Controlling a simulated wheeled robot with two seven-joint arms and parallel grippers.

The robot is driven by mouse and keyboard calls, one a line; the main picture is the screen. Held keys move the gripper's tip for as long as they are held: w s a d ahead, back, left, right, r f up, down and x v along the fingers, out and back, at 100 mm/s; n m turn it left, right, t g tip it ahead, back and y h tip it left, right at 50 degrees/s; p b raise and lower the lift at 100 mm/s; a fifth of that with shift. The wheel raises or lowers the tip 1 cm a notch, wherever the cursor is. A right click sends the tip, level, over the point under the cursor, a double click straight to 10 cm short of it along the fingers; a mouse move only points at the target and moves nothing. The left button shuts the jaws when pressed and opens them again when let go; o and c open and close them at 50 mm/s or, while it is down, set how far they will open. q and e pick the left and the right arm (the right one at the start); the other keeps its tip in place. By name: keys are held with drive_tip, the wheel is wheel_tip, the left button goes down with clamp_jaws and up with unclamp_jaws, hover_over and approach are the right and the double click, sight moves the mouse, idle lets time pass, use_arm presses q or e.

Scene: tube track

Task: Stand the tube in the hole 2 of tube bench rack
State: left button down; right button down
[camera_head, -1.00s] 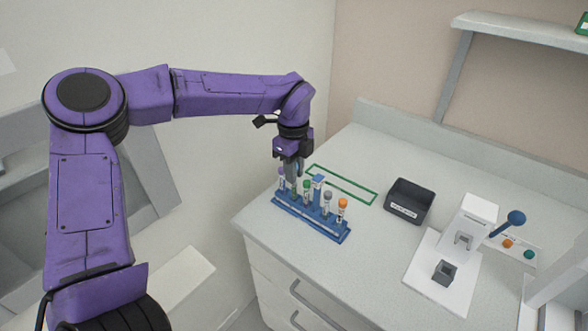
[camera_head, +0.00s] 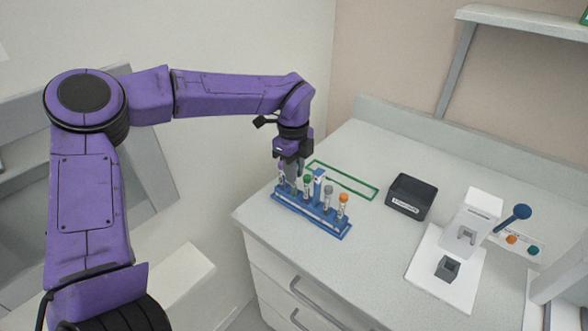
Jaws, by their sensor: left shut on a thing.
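The blue tube bench rack (camera_head: 333,230) stands at the left end of the counter and holds several capped tubes. A green-capped tube (camera_head: 307,184), a grey-capped tube (camera_head: 328,192) and an orange-capped tube (camera_head: 343,202) stand upright in it. A blue-and-white upright part (camera_head: 318,185) rises among them. My left gripper (camera_head: 292,176) points down over the left end of the rack and is shut on a tube there. The gripper hides most of that tube, and I cannot tell how deep it sits in its hole. My right gripper is not in view.
A green outlined rectangle (camera_head: 358,190) lies on the counter behind the rack. A black bin (camera_head: 411,196) stands to its right. The counter's front edge is close to the rack.

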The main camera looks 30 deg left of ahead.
use_arm(q)
drive_tip(key=c, duration=1)
unclamp_jaws()
drive_tip(key=shift+o, duration=0.2)
wheel_tip(320, 180, up, 10)
drive_tip(key=shift+r+b, duration=0.25)
drive_tip(key=shift+b, duration=0.5)
drive_tip(key=shift+a, duration=0.1)
